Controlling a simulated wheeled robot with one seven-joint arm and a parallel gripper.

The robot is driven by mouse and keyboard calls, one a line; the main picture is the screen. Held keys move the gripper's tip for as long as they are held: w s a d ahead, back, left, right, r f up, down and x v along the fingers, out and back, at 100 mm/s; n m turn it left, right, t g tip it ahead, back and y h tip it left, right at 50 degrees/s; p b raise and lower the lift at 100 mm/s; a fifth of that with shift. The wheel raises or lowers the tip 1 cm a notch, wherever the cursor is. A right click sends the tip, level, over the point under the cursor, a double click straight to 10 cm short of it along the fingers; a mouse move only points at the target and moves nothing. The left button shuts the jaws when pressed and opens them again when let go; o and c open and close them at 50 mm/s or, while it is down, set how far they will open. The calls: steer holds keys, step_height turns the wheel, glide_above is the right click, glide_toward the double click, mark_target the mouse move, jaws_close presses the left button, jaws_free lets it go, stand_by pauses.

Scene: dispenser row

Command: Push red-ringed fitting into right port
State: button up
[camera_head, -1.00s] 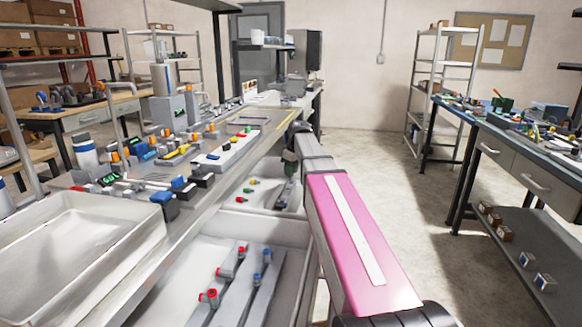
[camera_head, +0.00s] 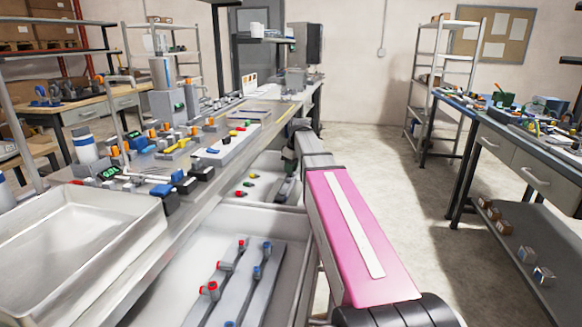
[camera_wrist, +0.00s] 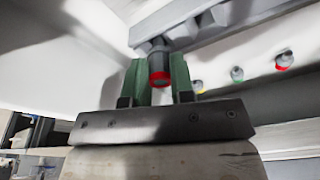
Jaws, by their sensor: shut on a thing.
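My gripper (camera_wrist: 159,75) is shut, its two green fingers on either side of a dark fitting with a red ring (camera_wrist: 159,77) in the wrist view. The fitting's far end meets or overlaps the grey bar (camera_wrist: 205,28) there; I cannot tell whether it has entered a port. Grey round parts (camera_wrist: 184,36) show along the bar beside the fitting; which is the right port is not clear. In the head view my gripper (camera_head: 290,163) is small and largely hidden behind my arm, over the far bin, and the held fitting cannot be made out.
In the head view a nearer bin (camera_head: 180,245) holds grey rails with red and blue fittings. An empty white tray (camera_head: 75,240) is at left. Open floor (camera_head: 375,180) is at right.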

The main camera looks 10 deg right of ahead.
steer(key=shift+f, duration=0.55)
steer(key=o, duration=1)
steer(key=r, duration=0.3)
steer(key=s+d+r, duration=0.1)
steer(key=r, duration=0.6)
steer(key=shift+s+d+r, duration=0.2)
steer(key=shift+d+r, duration=0.1)
